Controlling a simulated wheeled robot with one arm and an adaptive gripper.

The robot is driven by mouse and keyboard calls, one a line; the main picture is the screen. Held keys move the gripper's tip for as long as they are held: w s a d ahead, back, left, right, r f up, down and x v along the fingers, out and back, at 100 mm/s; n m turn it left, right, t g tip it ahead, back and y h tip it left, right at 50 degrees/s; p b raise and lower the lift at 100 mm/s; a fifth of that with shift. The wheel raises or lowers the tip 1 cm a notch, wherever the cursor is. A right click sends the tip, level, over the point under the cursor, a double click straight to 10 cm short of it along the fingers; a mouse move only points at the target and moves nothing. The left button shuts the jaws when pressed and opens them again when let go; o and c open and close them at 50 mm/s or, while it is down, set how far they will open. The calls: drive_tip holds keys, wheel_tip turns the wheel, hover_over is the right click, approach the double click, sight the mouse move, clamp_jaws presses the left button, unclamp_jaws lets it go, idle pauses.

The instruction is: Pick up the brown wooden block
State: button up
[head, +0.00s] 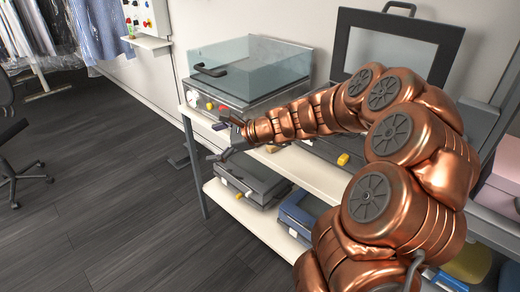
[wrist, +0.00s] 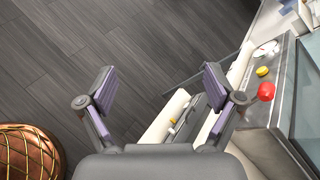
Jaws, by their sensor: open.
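The dark floor shows beyond the gap, with the shelf edge at the right.
A clear-lidded machine (head: 250,72) with red and yellow knobs stands on the upper shelf. A grey device (head: 252,178) and a blue case (head: 300,213) sit lower. A chair (head: 14,150) stands at far left. The dark floor (head: 110,190) between is clear.

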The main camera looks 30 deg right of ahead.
sight(273, 146)
drive_tip(key=w+d+f+m+t+h+b, duration=0.1)
drive_tip(key=d+f+m, duration=0.2)
drive_tip(key=d, duration=0.4)
drive_tip(key=w+d+f+m+t+h+b, duration=0.1)
drive_tip(key=d+f+m+h, duration=0.1)
drive_tip(key=d, duration=0.6)
drive_tip(key=w+d+f+m+t+h, duration=0.1)
drive_tip(key=d+f+m+h, duration=0.1)
drive_tip(key=d+f+m, duration=0.2)
drive_tip(key=shift+d+f+m+b, duration=0.2)
drive_tip(key=shift+d+m, duration=0.45)
drive_tip(key=shift+d, duration=0.2)
drive_tip(key=shift+d+f+m+b, duration=0.15)
drive_tip(key=shift+d+m+b, duration=0.05)
drive_tip(key=shift+d+m, duration=0.55)
drive_tip(key=shift+w+d+f, duration=0.1)
drive_tip(key=shift+w, duration=0.05)
drive_tip(key=shift+x, duration=3.55)
drive_tip(key=shift+d, duration=0.15)
drive_tip(key=shift+c, duration=0.4)
drive_tip(key=c, duration=1)
drive_tip(key=shift+o, duration=0.2)
drive_tip(key=shift+p, duration=0.3)
